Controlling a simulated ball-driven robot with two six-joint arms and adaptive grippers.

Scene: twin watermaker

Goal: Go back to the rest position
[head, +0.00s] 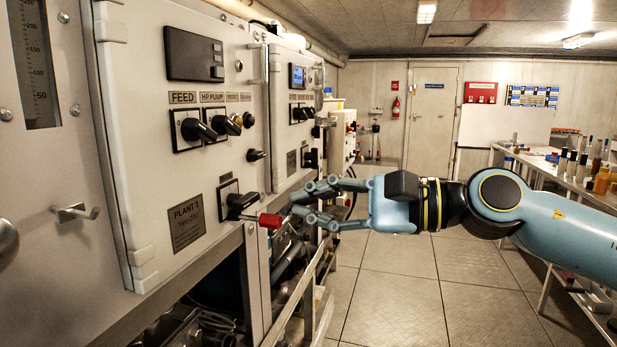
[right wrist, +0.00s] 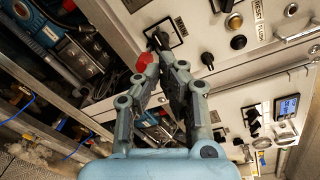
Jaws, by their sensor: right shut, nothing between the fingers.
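My right gripper (head: 298,206) reaches in from the right in the head view, in front of the Plant 1 cabinet (head: 150,130). Its fingers are shut with nothing held between them. In the right wrist view the fingertips (right wrist: 158,62) are near a red piece (right wrist: 144,61) and a black rotary handle (right wrist: 160,41). In the head view the red piece (head: 270,221) lies just left of the fingertips, by the black handle (head: 240,201) on the panel's lower part. I cannot tell whether the fingers touch the red piece. My left gripper is out of both views.
Black FEED (head: 196,130) and HP PUMP switches stick out of the panel. A second cabinet (head: 295,110) stands beyond it, with a metal frame rail (head: 305,285) below. A bench with bottles (head: 575,165) is at the right. The tiled floor (head: 400,290) between is clear.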

